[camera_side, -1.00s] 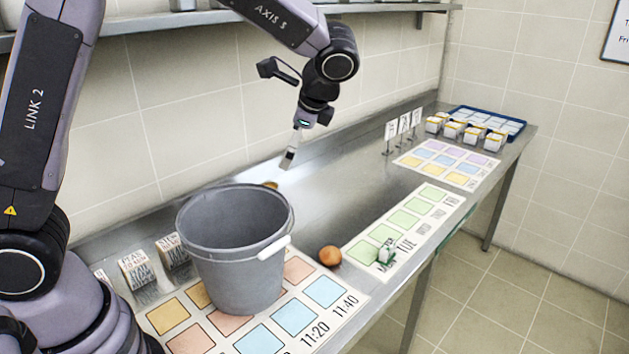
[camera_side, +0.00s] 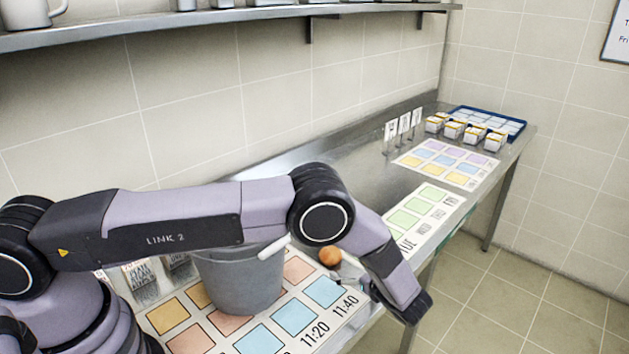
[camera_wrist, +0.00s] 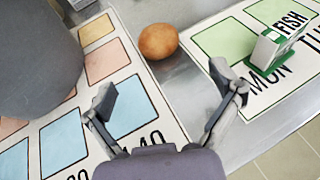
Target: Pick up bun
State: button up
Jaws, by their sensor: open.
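A round brown bun (camera_side: 330,256) sits on the bare steel between the two printed mats. In the wrist view the bun (camera_wrist: 158,41) lies ahead of my gripper (camera_wrist: 163,86), roughly centred between its fingers but beyond their tips. My gripper is open, with nothing between its fingers. In the side view my gripper is low at the counter's front, mostly hidden by my arm, with a fingertip close to the bun. I cannot tell whether they touch.
A grey bucket (camera_side: 240,285) stands left of the bun on a mat with coloured squares (camera_side: 295,317). A small green-and-white FISH box (camera_wrist: 272,50) stands to the right on the green-square mat (camera_wrist: 225,40). White boxes and a blue tray (camera_side: 515,124) are far right.

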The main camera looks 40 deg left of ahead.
aim_at(334, 257)
jog(key=x, duration=0.9)
jog(key=shift+a, duration=0.35)
jog(key=shift+c, duration=0.3)
